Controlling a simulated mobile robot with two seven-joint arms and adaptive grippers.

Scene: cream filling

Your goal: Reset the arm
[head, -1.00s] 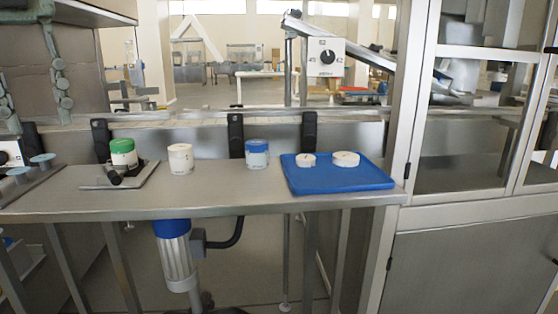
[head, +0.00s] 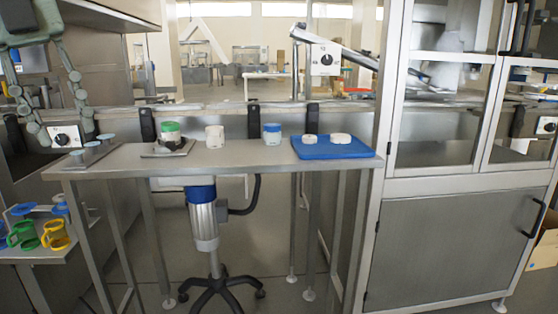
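My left gripper (head: 62,130) hangs at the upper left of the head view, its two jointed grey-green fingers spread apart with nothing between them. It shows in front of the left end of the metal table (head: 240,155), clear of the jars. My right gripper is not in view. On the table stand a green-lidded jar (head: 170,131) in a holder plate, a plain white jar (head: 215,136) and a blue-topped jar (head: 272,134). A blue tray (head: 350,152) at the right end holds two flat white round pieces (head: 341,138).
A low shelf at the left carries a green ring-shaped part (head: 22,235) and a yellow one (head: 55,234). A steel cabinet (head: 450,240) stands right of the table. A blue-and-silver cylinder (head: 204,222) on a wheeled base stands below the tabletop.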

